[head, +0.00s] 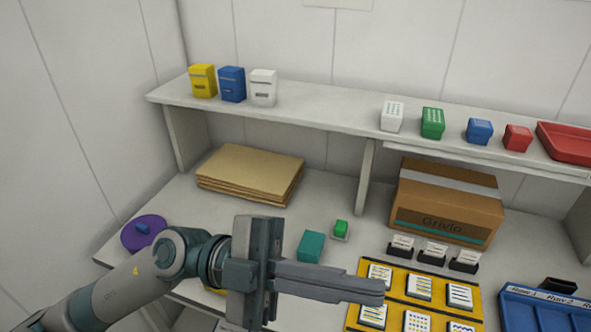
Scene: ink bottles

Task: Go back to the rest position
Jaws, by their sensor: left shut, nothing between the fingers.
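My left gripper (380,291) is in the head view, low and right of centre. Its arm comes in from the lower left. The fingers are shut together and empty, pointing right above the work table (325,198). The fingertips appear in front of the left edge of a yellow tray (393,300) that holds several white cards or blocks; I cannot tell the height between them. My right gripper is not in view.
A shelf (330,108) carries yellow (203,80), blue (232,84) and white (263,88) containers.

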